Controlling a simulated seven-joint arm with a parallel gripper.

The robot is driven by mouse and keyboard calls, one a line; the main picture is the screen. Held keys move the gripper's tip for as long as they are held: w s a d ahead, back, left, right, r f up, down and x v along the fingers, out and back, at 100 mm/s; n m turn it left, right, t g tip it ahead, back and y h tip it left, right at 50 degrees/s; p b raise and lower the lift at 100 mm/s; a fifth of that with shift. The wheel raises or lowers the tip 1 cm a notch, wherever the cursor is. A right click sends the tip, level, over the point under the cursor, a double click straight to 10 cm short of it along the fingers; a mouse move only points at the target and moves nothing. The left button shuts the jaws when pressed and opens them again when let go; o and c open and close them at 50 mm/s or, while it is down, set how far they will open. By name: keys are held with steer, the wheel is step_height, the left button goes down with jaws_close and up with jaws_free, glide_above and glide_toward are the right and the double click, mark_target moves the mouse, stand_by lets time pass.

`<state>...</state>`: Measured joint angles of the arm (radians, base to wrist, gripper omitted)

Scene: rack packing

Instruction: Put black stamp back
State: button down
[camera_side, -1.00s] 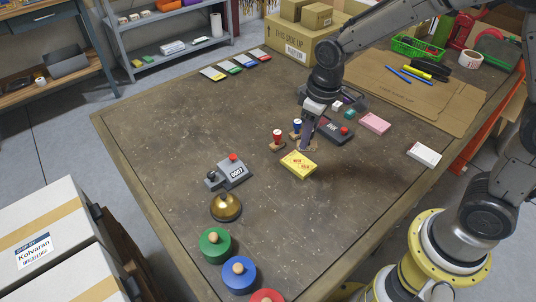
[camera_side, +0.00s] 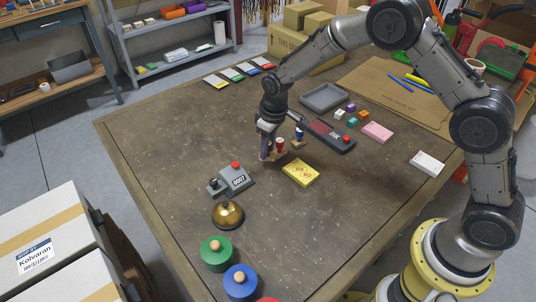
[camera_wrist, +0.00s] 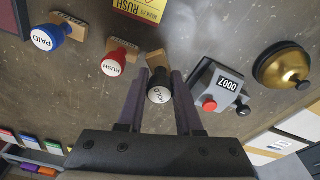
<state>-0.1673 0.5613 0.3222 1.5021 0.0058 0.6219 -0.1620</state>
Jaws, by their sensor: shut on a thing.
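The black stamp (camera_wrist: 160,88), with a round labelled top and a wooden base, is between the fingers of my gripper (camera_wrist: 158,82) in the wrist view. In the side view my gripper (camera_side: 266,153) is low at the left end of the stamp row, hiding most of the black stamp. The red stamp (camera_side: 279,146) stands right beside it, and the blue stamp (camera_side: 299,135) stands beyond the red one. The black stamp looks upright at table level; I cannot tell whether its base touches the table.
A yellow box (camera_side: 300,172) lies to the right of the stamps. A dark ink pad (camera_side: 332,136) lies behind it. A grey number counter (camera_side: 236,180) and brass bell (camera_side: 227,214) stand at front left. A grey tray (camera_side: 324,97) is behind. The left table area is clear.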

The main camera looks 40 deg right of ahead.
mark_target(268, 155)
steer(key=shift+f, duration=1.5)
steer(key=shift+s+f, duration=0.1)
steer(key=shift+f, duration=0.05)
steer(key=c, duration=0.6)
jaws_free()
steer(key=r, duration=0.4)
steer(key=s+r, duration=0.1)
steer(key=r, duration=0.7)
steer(key=shift+s+d+r, duration=0.15)
steer(key=shift+s+r, duration=0.05)
steer(key=shift+s, duration=0.1)
